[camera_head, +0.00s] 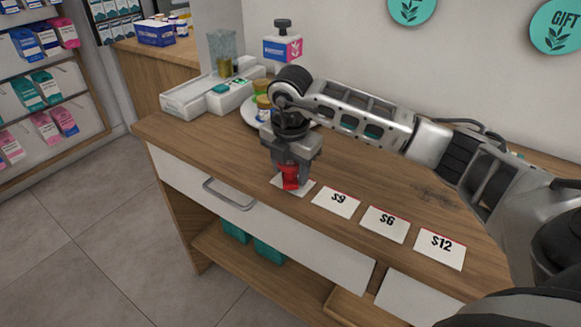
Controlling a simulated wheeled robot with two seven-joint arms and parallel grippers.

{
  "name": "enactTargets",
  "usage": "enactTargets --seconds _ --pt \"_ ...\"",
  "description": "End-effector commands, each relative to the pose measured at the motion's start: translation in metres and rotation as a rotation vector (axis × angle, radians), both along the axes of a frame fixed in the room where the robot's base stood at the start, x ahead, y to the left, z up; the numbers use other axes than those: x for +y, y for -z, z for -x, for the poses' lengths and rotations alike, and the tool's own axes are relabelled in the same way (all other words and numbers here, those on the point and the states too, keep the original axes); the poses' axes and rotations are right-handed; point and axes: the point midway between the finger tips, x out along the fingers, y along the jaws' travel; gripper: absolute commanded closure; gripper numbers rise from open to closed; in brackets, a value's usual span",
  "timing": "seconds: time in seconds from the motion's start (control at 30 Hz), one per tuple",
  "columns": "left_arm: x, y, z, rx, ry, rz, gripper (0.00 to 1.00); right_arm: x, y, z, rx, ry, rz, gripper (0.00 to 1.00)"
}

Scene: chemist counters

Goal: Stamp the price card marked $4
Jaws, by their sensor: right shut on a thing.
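My right gripper (291,172) is shut on a red stamp (291,178) and points down at the left end of a row of price cards. The stamp stands over a white card (301,190), and whether it touches the card is hard to tell. The stamp and gripper cover the marking on that card. To its right lie the cards marked $9 (336,201), $6 (385,223) and $12 (440,248). No mark reading $4 is visible. My left gripper is not in view.
The cards lie on a wooden counter (350,173) along its front edge. A drawer handle (229,196) juts from the counter front.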

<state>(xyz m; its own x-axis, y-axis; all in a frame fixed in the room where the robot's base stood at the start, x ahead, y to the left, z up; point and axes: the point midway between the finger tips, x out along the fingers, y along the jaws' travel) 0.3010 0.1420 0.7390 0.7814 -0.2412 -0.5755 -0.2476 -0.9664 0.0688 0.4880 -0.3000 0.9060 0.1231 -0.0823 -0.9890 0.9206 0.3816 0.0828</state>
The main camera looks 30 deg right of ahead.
Motion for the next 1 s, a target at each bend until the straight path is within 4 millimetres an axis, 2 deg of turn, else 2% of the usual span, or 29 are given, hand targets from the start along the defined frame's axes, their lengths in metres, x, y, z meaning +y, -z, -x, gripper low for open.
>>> enactTargets --seconds 1.0 --pt "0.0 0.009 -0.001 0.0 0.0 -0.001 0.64 0.0 0.011 0.0 0.0 0.0 0.0 0.67"
